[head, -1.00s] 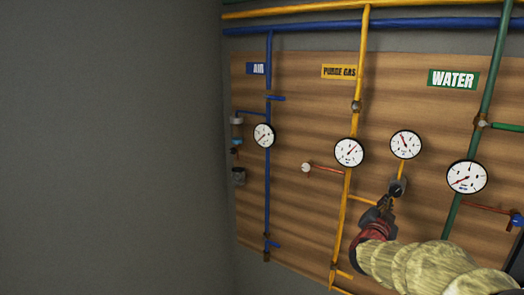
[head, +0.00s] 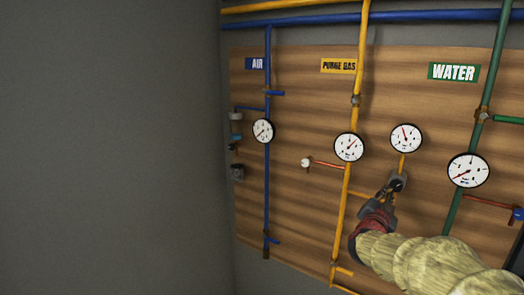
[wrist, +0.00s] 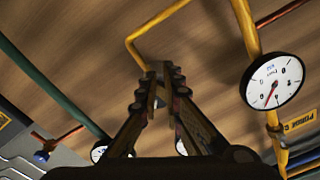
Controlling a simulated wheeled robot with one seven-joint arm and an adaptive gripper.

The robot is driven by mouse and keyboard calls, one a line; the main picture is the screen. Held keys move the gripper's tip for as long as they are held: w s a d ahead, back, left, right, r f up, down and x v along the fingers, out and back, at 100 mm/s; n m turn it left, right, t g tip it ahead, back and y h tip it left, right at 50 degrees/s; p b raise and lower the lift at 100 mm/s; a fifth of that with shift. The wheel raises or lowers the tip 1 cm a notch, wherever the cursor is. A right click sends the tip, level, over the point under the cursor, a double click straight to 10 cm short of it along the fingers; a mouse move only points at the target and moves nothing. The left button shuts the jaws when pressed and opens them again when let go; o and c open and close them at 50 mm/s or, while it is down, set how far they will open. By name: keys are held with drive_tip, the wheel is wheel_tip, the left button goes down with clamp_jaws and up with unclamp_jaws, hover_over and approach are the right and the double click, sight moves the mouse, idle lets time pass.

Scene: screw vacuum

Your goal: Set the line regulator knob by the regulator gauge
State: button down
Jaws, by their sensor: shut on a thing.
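The regulator gauge (head: 406,138) is a white round dial on a short yellow stub right of the yellow purge gas pipe. Its needle points up and slightly left; the numbers are too small to read. Below it sits the dark line regulator (head: 398,181). My gripper (head: 388,194) reaches up to the regulator from below and is shut on its knob, which the fingers mostly hide. In the wrist view the fingertips (wrist: 160,85) are close together, with a small grey part, likely the knob, between them (wrist: 158,102).
The water gauge (head: 468,170) on the green pipe is to the right. The blue air line (head: 267,190) is farther left. The wooden panel (head: 310,220) backs everything.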

drive_tip(key=v, duration=0.3)
drive_tip(key=f+b+v, duration=0.1)
drive_tip(key=v, duration=0.1)
drive_tip(key=shift+s+a, duration=0.1)
drive_tip(key=shift+a, duration=0.4)
idle(0.3)
